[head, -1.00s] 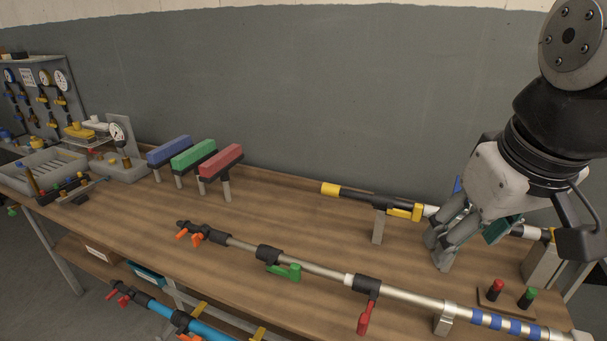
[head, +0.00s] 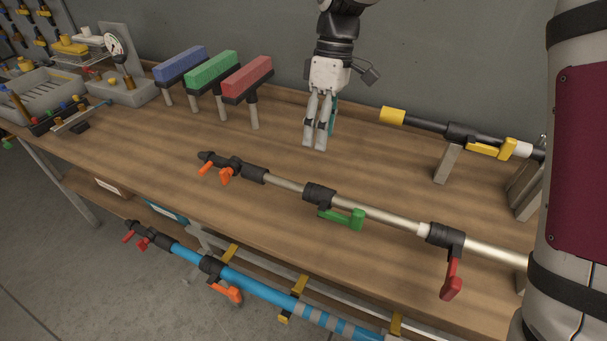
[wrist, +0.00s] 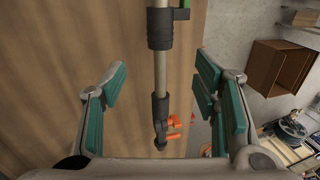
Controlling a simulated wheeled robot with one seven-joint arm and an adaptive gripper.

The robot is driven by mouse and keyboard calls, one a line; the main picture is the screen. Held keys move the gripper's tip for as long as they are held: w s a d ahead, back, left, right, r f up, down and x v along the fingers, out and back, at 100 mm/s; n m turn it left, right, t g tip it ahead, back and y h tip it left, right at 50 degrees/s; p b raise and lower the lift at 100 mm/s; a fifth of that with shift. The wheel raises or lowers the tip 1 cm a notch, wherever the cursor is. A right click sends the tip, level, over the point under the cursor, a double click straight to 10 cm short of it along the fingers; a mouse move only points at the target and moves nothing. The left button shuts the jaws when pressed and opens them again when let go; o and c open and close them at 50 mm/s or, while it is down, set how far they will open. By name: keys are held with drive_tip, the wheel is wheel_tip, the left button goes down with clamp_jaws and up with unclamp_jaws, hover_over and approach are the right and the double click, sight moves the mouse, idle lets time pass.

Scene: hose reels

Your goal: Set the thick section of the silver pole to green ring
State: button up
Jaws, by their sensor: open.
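The silver pole (head: 385,213) lies lengthwise along the front of the wooden workbench. It has a black end piece with orange levers (head: 226,175), a middle clamp with a green lever (head: 344,218) and a clamp with a red lever (head: 450,281). The thicker section (head: 492,250) runs right from the red-lever clamp and is partly hidden by my own body. I see no green ring now. My gripper (head: 316,147) is open and empty, pointing down on the wall side of the pole. In the wrist view, the pole's thin section (wrist: 160,70) appears between the spread teal-padded fingers.
Blue, green and red blocks (head: 211,70) stand on posts at the back left. A black pole with yellow parts (head: 445,130) rests on stands at the back right. A blue pole (head: 262,285) lies below the bench front. Bare bench surrounds the gripper.

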sight(313, 185)
drive_tip(key=p+x, duration=0.1)
drive_tip(key=x, duration=1.3)
drive_tip(key=shift+a, duration=0.15)
drive_tip(key=shift+c, duration=0.2)
